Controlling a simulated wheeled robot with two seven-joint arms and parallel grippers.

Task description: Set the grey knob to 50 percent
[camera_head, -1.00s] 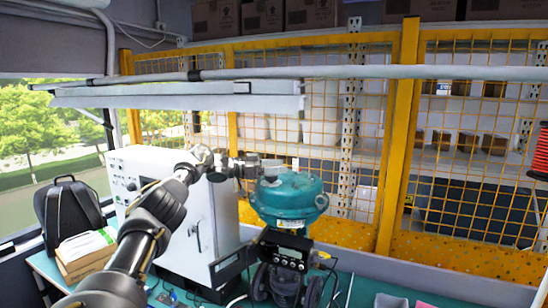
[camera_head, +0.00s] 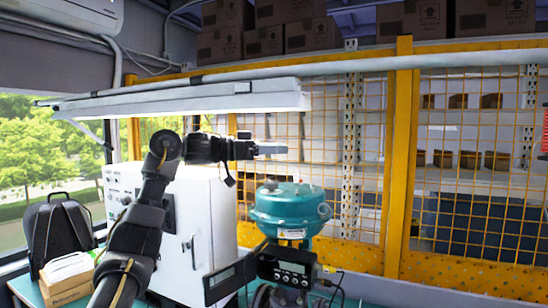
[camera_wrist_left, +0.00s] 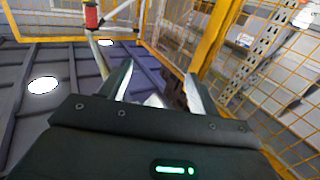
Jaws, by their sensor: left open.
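The teal valve actuator (camera_head: 290,211) stands on the green bench in the head view. A black positioner (camera_head: 288,268) with a small display and buttons is fixed at its front. I cannot make out the grey knob for certain in either view. My left gripper (camera_head: 270,150) is in the air a little above the actuator's top, pointing right, apart from it. In the left wrist view its two fingers (camera_wrist_left: 160,88) are spread, with no held object to be seen between them. My right gripper is in neither view.
A white cabinet (camera_head: 195,225) stands behind my left arm. A yellow mesh fence (camera_head: 398,150) runs behind the bench, with shelves and cartons beyond. A black backpack (camera_head: 58,235) and a cardboard box (camera_head: 68,287) are at the left. A light bar (camera_head: 185,102) hangs above.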

